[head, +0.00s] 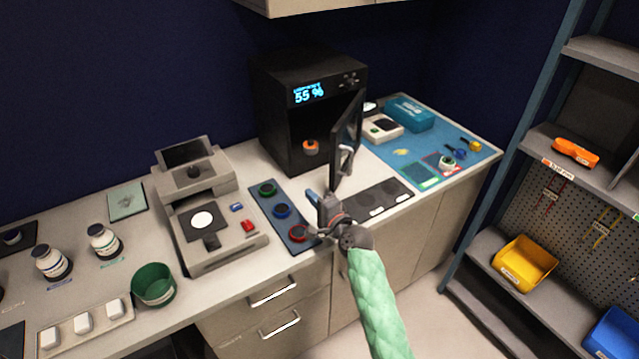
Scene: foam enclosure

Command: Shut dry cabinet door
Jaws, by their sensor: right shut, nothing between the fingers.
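The black dry cabinet (277,118) stands at the back of the counter, with a lit display reading 55 %. Its door (347,138) is open, swung out toward me on the right side, with a pale handle (345,160) on it. An orange-topped item (310,146) sits inside the cabinet. My right gripper (318,198) is shut and empty, in front of the cabinet and below the door's lower edge in the picture. I cannot tell whether it touches the door. Its arm comes up from the bottom in a green sleeve. My left gripper is not in view.
A blue strip with ring-shaped items (268,216) lies left of my right gripper. A dark mat (392,191) lies to its right. A beige instrument (240,253) stands on the left. A blue mat (477,151) with small items covers the counter's right end. Shelves (602,55) stand at right.

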